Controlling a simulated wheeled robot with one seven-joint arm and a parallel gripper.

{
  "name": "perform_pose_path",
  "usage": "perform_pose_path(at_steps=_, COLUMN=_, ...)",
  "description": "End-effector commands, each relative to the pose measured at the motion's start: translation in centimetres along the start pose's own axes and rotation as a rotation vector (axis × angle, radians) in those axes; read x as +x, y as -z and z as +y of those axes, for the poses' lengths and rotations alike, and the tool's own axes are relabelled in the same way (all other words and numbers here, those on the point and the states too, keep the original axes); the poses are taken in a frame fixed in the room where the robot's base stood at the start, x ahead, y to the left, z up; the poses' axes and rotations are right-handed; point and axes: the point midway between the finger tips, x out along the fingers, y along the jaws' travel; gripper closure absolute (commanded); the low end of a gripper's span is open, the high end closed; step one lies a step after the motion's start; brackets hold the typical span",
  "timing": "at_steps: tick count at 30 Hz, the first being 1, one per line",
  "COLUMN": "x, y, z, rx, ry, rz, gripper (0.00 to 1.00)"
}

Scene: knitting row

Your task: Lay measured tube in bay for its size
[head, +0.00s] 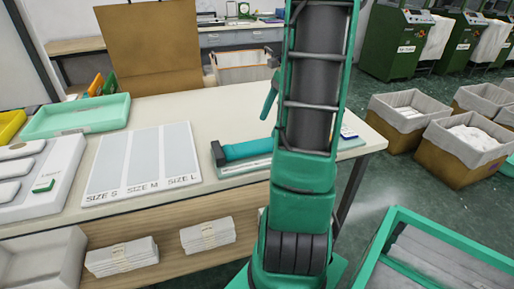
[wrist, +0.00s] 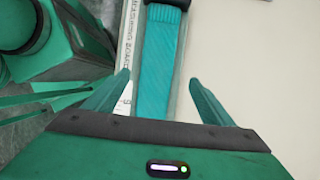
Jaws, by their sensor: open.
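A teal tube (head: 248,149) lies on the measuring board (head: 243,171) on the table, its right part hidden behind my arm. In the wrist view the ribbed tube (wrist: 165,60) runs lengthwise between the fingers of my gripper (wrist: 158,82). The gripper is open, with a finger on either side of the tube and no contact visible. The lettered edge of the measuring board (wrist: 128,50) shows at the tube's left. A white board with bays SIZE S (head: 108,160), SIZE M (head: 143,155) and SIZE L (head: 178,150) lies left of the tube; all three bays look empty.
A teal tray (head: 75,117), a yellow bin (head: 10,125) and a white moulded tray (head: 35,172) sit at the table's left. Folded white bundles (head: 122,257) lie on the shelf below. Lined boxes (head: 465,150) stand on the floor at right. A teal-framed cart (head: 430,235) is at front right.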

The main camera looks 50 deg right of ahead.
Motion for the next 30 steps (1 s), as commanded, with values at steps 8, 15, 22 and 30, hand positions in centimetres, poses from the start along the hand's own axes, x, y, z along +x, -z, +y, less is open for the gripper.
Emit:
perform_pose_path(at_steps=8, x=2.5, y=0.0, z=0.1, rx=-0.002, ry=-0.001, rz=0.001, gripper=0.23)
perform_pose_path(at_steps=15, x=5.4, y=-0.2, z=0.4, rx=-0.003, ry=-0.003, rz=-0.001, gripper=0.23)
perform_pose_path(at_steps=22, x=7.6, y=-0.2, z=0.4, rx=-0.003, ry=-0.001, rz=0.001, gripper=0.23)
perform_pose_path(at_steps=30, x=7.7, y=-0.2, z=0.4, rx=-0.003, ry=0.0, rz=0.001, gripper=0.28)
